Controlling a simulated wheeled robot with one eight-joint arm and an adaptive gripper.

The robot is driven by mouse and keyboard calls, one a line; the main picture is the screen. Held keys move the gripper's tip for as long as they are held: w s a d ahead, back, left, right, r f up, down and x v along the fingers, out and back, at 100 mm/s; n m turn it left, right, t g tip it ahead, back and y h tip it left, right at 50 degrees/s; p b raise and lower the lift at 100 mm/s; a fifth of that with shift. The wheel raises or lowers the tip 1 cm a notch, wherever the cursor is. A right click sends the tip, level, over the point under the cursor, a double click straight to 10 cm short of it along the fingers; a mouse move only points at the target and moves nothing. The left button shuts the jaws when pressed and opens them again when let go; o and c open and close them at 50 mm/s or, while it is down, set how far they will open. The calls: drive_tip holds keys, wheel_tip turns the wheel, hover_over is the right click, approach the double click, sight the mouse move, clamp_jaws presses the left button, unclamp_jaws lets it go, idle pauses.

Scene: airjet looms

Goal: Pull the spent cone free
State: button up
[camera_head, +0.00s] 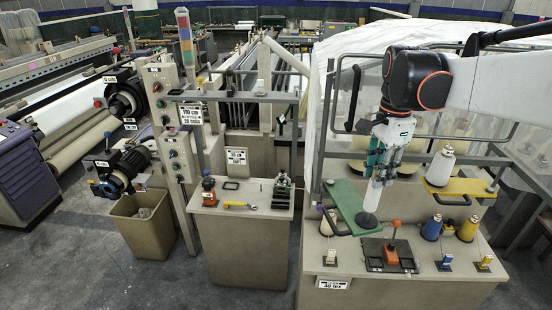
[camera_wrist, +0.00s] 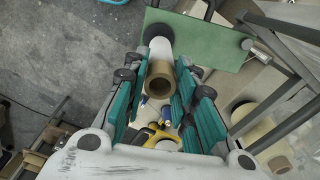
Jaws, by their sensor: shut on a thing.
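The spent cone (camera_head: 373,198) is a slim, pale tube standing over a dark round disc (camera_head: 369,220) on the green plate (camera_head: 347,205). In the wrist view the cone (camera_wrist: 160,80) shows its open brown end towards the camera, with the dark disc (camera_wrist: 157,34) beyond its far end. My gripper (camera_head: 379,172) comes down from above with its teal fingers shut on the cone's upper part. In the wrist view the fingers of my gripper (camera_wrist: 161,88) lie on either side of it. Whether the cone's base touches the disc is hard to tell.
A full cream cone (camera_head: 439,167) stands on a yellow plate (camera_head: 465,187) to the right. Blue (camera_head: 432,228) and yellow (camera_head: 468,229) cones stand on the bench. Grey frame bars (camera_head: 328,130) rise near my arm. A brown bin (camera_head: 143,220) stands on the floor at left.

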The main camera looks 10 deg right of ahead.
drive_tip(key=shift+s+r+p, duration=0.15)
drive_tip(key=shift+r+p, duration=1.1)
drive_tip(key=shift+r, duration=0.85)
drive_tip(key=shift+s+r+p, duration=0.1)
drive_tip(key=shift+r+p, duration=1.15)
drive_tip(key=shift+r, duration=0.85)
